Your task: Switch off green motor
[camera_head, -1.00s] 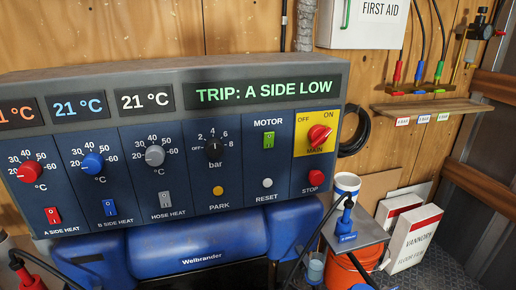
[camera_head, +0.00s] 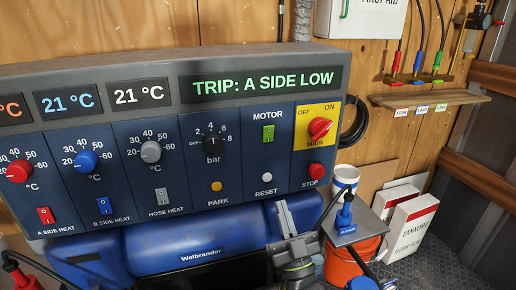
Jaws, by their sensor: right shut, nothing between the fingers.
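My right gripper (camera_head: 286,212) comes up from the bottom, shut and empty. Its tip is below the panel's RESET button (camera_head: 267,190) and well below the green switch. I cannot tell whether it touches anything. My left gripper is not in view.
The red main knob (camera_head: 320,128) on a yellow plate and the red STOP button (camera_head: 315,170) are right of the switch. A blue machine (camera_head: 190,240) is below the panel.

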